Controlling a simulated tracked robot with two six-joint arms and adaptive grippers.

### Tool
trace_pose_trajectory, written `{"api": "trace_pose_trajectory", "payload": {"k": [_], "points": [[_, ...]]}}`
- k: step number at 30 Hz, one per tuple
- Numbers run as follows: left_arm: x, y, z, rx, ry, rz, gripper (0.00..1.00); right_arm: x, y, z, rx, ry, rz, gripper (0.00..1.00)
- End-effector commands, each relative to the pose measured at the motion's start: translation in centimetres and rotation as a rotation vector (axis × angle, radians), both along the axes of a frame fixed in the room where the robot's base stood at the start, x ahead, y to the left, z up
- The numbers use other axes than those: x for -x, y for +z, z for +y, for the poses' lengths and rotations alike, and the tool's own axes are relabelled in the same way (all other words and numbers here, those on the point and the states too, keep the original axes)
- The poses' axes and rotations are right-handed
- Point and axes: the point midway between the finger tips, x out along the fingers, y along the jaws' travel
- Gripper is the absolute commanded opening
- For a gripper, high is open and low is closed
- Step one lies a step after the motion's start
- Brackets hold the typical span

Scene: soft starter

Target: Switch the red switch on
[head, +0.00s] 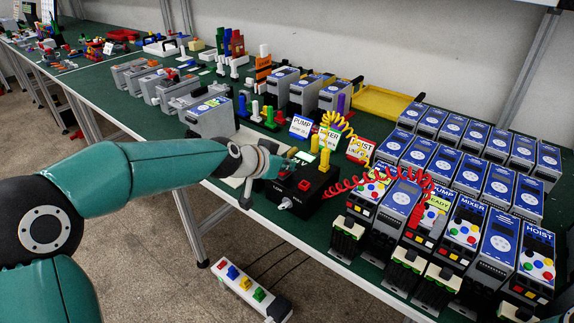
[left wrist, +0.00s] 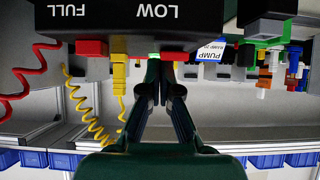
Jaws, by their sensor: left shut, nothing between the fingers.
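A black box (head: 318,184) stands at the table's front edge, with a pale knob on its front. In the left wrist view it fills the top, upside down, marked LOW and FULL. One red switch-like block (head: 304,185) is on its top at the FULL side (left wrist: 91,48). Another red block (left wrist: 173,56) is at the LOW side, partly hidden by my fingers. My left gripper (left wrist: 159,72) is shut and empty, its tips close to the LOW block and a small green-lit spot; I cannot tell whether they touch. In the head view the gripper (head: 288,164) covers the box's left part. My right gripper is not in view.
Two yellow plugs (head: 325,158) stand upright behind the gripper, with a yellow coiled cord. A red coiled cord (head: 385,178) runs right towards several grey-blue drive units (head: 399,199). A power strip (head: 250,291) with a red end button lies on the floor.

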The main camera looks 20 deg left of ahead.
Motion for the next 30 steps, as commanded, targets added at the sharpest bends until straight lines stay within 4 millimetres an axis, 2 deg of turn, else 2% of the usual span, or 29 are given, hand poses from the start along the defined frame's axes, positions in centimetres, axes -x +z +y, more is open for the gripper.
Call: {"api": "trace_pose_trajectory", "payload": {"k": [2, 7, 15, 16, 24, 30], "points": [[0.2, -0.5, 0.0, 0.0, -0.003, 0.013, 0.0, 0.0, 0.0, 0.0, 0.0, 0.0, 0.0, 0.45], [0.1, 0.5, 0.0, 0.001, -0.002, 0.013, 0.0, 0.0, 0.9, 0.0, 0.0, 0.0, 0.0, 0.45], [-0.4, 4.9, -0.1, -0.002, 0.001, 0.003, 0.0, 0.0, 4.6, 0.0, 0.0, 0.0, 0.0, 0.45], [0.2, 5.1, 0.1, -0.001, 0.002, 0.0, 0.0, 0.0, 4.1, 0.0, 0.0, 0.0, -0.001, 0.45], [3.4, 9.7, 1.2, -0.001, 0.002, -0.002, 0.0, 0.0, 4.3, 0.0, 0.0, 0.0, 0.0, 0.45], [4.6, 11.6, 1.7, -0.001, 0.002, 0.001, 0.0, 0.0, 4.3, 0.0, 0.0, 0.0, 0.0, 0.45]]}}
